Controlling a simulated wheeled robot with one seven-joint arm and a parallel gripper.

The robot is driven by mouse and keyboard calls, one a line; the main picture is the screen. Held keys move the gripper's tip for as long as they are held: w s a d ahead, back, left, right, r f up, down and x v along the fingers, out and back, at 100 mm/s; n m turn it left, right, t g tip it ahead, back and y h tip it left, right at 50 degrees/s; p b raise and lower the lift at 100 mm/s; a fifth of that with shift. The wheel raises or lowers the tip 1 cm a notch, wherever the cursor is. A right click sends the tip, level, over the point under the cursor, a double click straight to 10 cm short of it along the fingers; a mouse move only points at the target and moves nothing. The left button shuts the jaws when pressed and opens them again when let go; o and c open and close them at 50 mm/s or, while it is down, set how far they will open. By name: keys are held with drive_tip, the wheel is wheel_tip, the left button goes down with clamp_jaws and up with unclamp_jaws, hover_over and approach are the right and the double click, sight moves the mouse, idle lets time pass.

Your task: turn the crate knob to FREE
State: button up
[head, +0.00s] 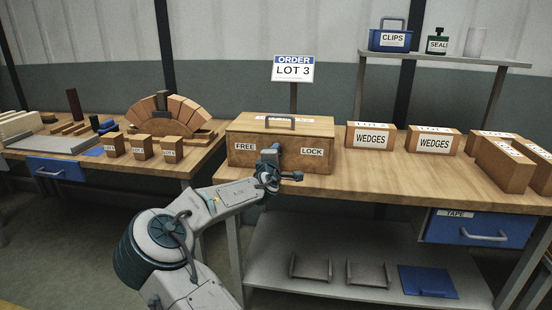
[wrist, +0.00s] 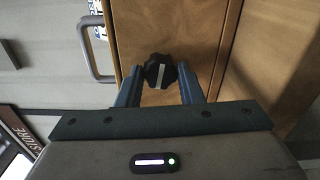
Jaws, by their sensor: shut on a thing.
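The wooden crate (head: 240,131) stands on the bench with a FREE label (head: 245,147) at the left of its front and a LOCK label (head: 312,152) at the right. My gripper (head: 270,157) is at the crate's front between the labels and hides the knob in the head view. In the wrist view, the dark knob (wrist: 160,73) sits between the fingers of my gripper (wrist: 160,82), which are shut on it. A pale line across the knob runs along the picture's vertical, sideways to the crate. I cannot tell which end of it is the pointer.
WEDGES boxes (head: 370,136) stand to the right. Small labelled blocks (head: 142,148) and a brick arch (head: 170,117) are on the left bench. Bare bench top lies front right.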

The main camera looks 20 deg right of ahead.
drive_tip(key=shift+n, duration=0.6)
drive_tip(key=o, duration=1)
drive_tip(key=shift+c, duration=0.2)
drive_tip(key=v, duration=1.3)
drive_tip(key=shift+s+a, duration=0.25)
drive_tip(key=shift+s, duration=0.05)
